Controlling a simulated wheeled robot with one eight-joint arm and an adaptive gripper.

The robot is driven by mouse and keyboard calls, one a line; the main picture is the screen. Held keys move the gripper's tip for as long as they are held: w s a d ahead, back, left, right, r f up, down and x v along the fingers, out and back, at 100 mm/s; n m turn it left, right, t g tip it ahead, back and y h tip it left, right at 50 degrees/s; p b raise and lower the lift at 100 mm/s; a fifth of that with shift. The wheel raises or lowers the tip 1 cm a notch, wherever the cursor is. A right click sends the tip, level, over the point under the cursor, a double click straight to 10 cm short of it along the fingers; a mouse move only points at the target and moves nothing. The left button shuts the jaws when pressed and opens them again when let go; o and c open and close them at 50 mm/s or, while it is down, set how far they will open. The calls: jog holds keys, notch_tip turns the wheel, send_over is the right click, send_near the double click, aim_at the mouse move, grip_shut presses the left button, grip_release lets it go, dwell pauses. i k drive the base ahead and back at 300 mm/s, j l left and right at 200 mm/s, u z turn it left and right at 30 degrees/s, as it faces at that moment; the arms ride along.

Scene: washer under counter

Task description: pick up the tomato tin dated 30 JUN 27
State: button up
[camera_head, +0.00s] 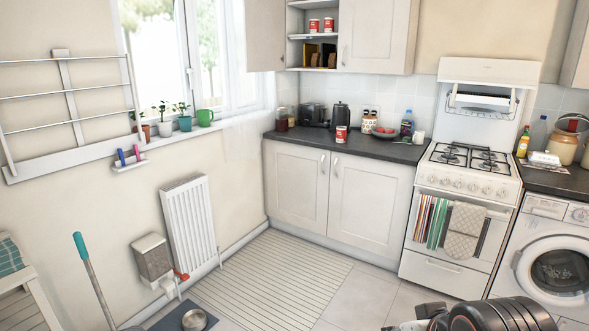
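Three red-and-white tins are in view, all small. One tin (341,134) stands upright on the dark counter near its front edge, in front of the black kettle. Two more stand side by side on a shelf of the open wall cupboard, a left tin (314,26) and a right tin (329,25). No date can be read on any of them, so I cannot tell which is dated 30 JUN 27. Part of my arm shows at the bottom right edge, far from the tins. My gripper cannot be made out.
The counter (380,153) also holds a toaster (315,114), the kettle (340,115), jars, a bowl of red fruit (384,132) and a blue bottle (407,123). A cooker (461,185) stands to the right. The striped mat (270,280) before the cabinets is clear.

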aim_at(314, 23)
jog(key=i, duration=1.1)
jog(key=i+z, duration=0.1)
jog(key=i, duration=1)
jog(key=i+j, duration=0.2)
jog(key=i, duration=0.9)
jog(key=i+j, duration=0.1)
jog(key=i, duration=1)
jog(key=i+j, duration=0.15)
jog(key=j+z, duration=0.05)
